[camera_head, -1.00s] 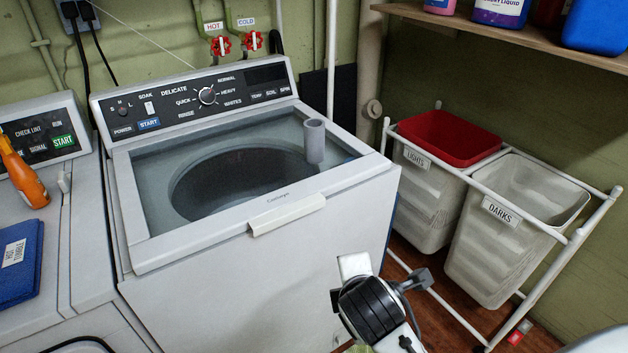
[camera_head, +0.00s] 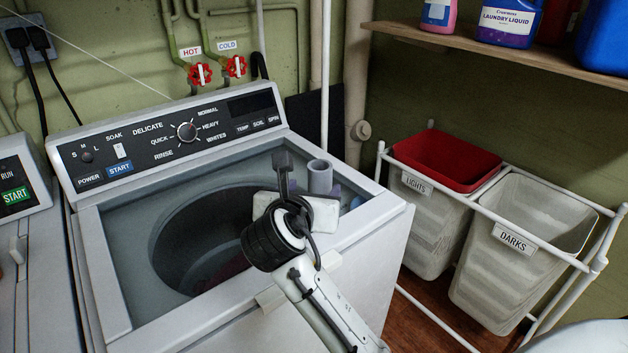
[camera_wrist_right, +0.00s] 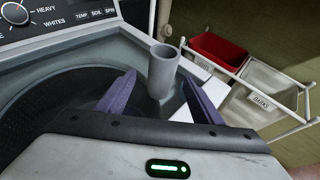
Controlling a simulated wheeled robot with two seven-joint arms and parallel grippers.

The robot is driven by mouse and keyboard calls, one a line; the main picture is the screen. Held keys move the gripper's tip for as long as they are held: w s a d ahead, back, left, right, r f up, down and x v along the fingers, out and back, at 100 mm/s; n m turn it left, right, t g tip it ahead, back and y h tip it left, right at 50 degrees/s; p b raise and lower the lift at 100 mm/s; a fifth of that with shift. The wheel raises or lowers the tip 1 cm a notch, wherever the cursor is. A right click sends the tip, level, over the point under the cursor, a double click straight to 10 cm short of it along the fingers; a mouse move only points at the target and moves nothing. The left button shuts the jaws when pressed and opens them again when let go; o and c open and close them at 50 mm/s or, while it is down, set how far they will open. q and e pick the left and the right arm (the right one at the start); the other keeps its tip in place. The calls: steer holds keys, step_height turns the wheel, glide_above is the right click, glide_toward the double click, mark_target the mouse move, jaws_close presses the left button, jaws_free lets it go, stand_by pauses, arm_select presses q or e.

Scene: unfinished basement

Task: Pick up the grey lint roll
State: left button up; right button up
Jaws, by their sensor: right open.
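The grey lint roll (camera_head: 320,174) is an upright hollow cylinder on the glass lid of the washing machine (camera_head: 362,240), near the lid's right side. It also stands upright in the right wrist view (camera_wrist_right: 163,72). My right gripper (camera_head: 314,190) is just in front of it, over the lid. In the wrist view its purple fingers (camera_wrist_right: 160,95) are open, one on each side of the roll, with gaps showing. The roll's lower part is partly hidden by my gripper in the head view. My left gripper does not show.
The washer's control panel (camera_head: 180,135) rises behind the lid. A wooden shelf (camera_head: 480,45) with laundry bottles is above. Another machine (camera_head: 30,290) stands left.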

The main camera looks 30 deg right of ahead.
mark_target(318, 185)
steer(key=shift+x, duration=3.55)
steer(key=shift+s+d, duration=0.1)
steer(key=shift+s, duration=0.1)
steer(key=c, duration=1.1)
